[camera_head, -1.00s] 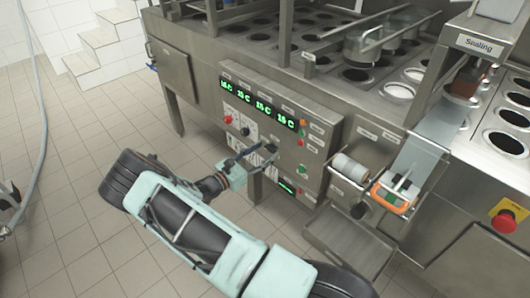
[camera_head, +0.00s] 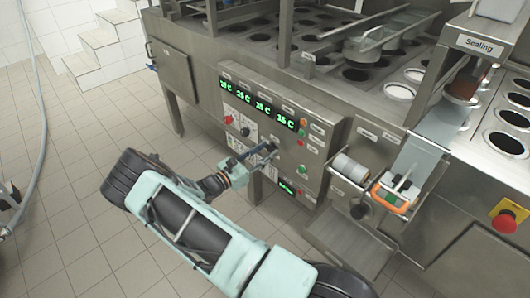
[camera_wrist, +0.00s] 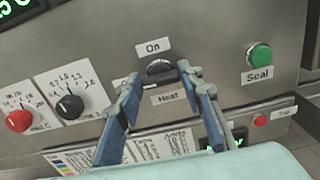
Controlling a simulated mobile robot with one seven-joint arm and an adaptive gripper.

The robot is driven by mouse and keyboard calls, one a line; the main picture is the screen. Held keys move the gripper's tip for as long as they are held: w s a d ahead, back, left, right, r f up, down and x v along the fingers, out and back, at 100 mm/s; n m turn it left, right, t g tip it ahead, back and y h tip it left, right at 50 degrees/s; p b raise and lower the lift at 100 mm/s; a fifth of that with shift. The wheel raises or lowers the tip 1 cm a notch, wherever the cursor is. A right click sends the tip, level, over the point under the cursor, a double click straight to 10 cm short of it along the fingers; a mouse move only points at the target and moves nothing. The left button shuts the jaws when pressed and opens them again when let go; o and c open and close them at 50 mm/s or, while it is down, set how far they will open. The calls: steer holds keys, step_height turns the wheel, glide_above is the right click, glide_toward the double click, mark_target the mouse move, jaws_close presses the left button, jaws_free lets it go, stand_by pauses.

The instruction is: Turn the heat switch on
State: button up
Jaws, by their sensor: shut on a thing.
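The heat switch (camera_wrist: 159,67) is a dark rotary knob on the steel control panel. In the wrist view an "On" label is above it, a "Heat" label (camera_wrist: 169,98) below it, and another label at its left is mostly hidden by a finger. My gripper (camera_wrist: 161,77) has its two blue fingers on either side of the knob, shut on it. The fingertips cover the knob's sides, and I cannot tell exactly where it points. In the head view my gripper (camera_head: 267,151) is at the panel's front, where the switch is hidden.
A green Seal button (camera_wrist: 260,55) is right of the switch, with a small red button (camera_wrist: 260,121) below. Black (camera_wrist: 70,106) and red (camera_wrist: 19,120) knobs are at left. A steel tray (camera_head: 345,240) juts out right of the panel. The tiled floor at left is mostly clear.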

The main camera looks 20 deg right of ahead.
steer(key=m+b, duration=0.1)
steer(key=m, duration=0.3)
steer(key=shift+s+f+m+b, duration=0.1)
steer(key=shift+m+b, duration=0.2)
steer(key=shift+m, duration=0.1)
steer(key=m+b, duration=0.1)
steer(key=m, duration=0.3)
steer(key=shift+f+m, duration=0.1)
steer(key=shift+m, duration=0.2)
steer(key=m+b, duration=0.1)
steer(key=m, duration=0.3)
steer(key=shift+s+b, duration=0.1)
steer(key=shift+b, duration=0.25)
steer(key=shift+f+m+b, duration=0.1)
steer(key=shift+m+b, duration=0.45)
steer(key=shift+m, duration=1.55)
steer(key=o, duration=1.2)
steer(key=shift+c, duration=0.2)
